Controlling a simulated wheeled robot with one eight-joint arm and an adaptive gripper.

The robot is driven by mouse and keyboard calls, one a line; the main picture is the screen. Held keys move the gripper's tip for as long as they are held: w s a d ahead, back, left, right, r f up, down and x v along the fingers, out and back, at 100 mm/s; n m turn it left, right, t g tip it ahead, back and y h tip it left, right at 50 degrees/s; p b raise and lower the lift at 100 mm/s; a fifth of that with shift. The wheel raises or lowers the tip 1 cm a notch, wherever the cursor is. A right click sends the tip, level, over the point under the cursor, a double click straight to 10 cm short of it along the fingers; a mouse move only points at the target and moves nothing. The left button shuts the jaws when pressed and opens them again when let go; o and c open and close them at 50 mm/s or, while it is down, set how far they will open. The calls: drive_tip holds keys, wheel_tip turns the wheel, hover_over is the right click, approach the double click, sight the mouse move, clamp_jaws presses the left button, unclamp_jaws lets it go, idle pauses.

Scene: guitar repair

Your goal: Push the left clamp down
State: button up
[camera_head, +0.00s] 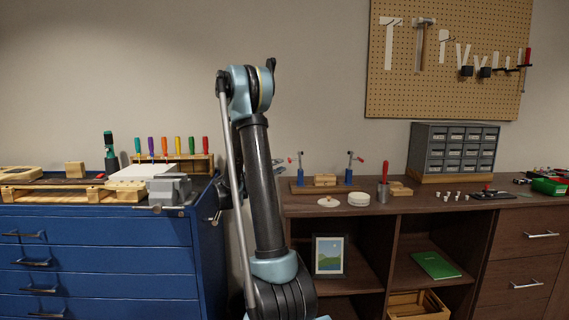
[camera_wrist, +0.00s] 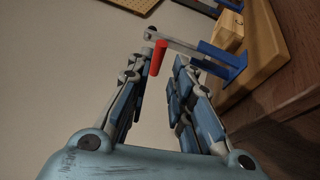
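The left clamp (camera_head: 298,172) stands at the left end of a wooden board on the brown bench. It has a blue base, a metal arm and a red-tipped handle. A matching right clamp (camera_head: 349,172) stands at the other end. In the wrist view, the nearer clamp (camera_wrist: 222,62), apparently the left one, has its blue bracket on the board and its red handle (camera_wrist: 158,58) raised toward me. My gripper (camera_wrist: 164,62) is open, with its fingers apart and the red handle at the gap near the fingertips. I cannot tell whether they touch.
A wooden block (camera_head: 325,180) sits between the clamps on the board (camera_head: 312,188). A blue tool cabinet (camera_head: 100,240) is on the left. My arm blocks part of the head view.

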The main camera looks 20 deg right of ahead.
sight(289, 159)
drive_tip(key=shift+x, duration=3.15)
drive_tip(key=shift+w+r, duration=0.1)
drive_tip(key=shift+w, duration=0.1)
drive_tip(key=shift+c, duration=0.6)
clamp_jaws()
